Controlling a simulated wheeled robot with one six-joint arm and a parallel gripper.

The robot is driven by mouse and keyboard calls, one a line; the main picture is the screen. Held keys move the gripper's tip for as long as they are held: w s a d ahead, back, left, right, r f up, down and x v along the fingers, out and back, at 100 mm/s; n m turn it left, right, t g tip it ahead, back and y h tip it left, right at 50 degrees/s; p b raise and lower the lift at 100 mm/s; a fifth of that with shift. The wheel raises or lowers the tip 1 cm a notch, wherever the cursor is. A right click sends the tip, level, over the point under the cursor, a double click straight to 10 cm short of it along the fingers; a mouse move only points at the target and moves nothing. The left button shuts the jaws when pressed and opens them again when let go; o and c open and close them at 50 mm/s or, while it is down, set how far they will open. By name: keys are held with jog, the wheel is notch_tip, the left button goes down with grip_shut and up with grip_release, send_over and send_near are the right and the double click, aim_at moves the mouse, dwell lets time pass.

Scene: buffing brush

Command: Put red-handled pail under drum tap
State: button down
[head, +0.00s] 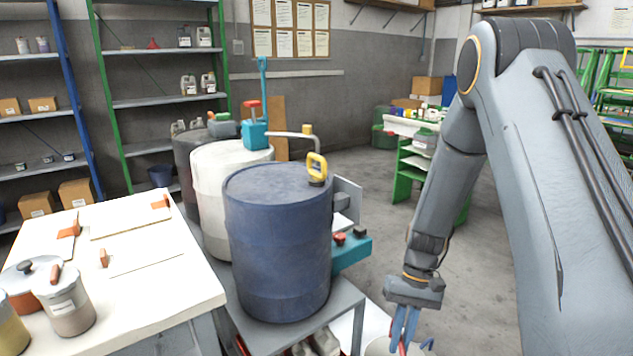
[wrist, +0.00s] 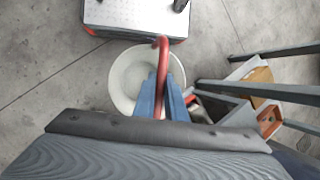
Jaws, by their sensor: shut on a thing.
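The white pail (wrist: 122,90) has a red handle (wrist: 163,52), best seen in the wrist view. My gripper (wrist: 161,95) is shut on the handle, with the pail below its fingers. In the head view my gripper (head: 405,328) is at the bottom edge, right of the drum stand; only part of the pail's rim (head: 378,345) shows there. A blue drum (head: 275,245) stands upright on the grey stand. Whether the pail touches the floor is unclear.
The grey stand (head: 348,300) has things on its lower shelf, and its bars (wrist: 270,90) are close right of the pail in the wrist view. A white drum (head: 215,190) stands behind the blue one. A white table (head: 190,290) is at left. Open floor (head: 460,280) lies right.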

jog(key=shift+s+r+p, duration=0.2)
jog(key=shift+r+p, duration=0.9)
jog(key=shift+p, duration=0.3)
jog(key=shift+s+r+p, duration=0.15)
jog(key=shift+r+p, duration=0.9)
jog(key=shift+p, duration=0.3)
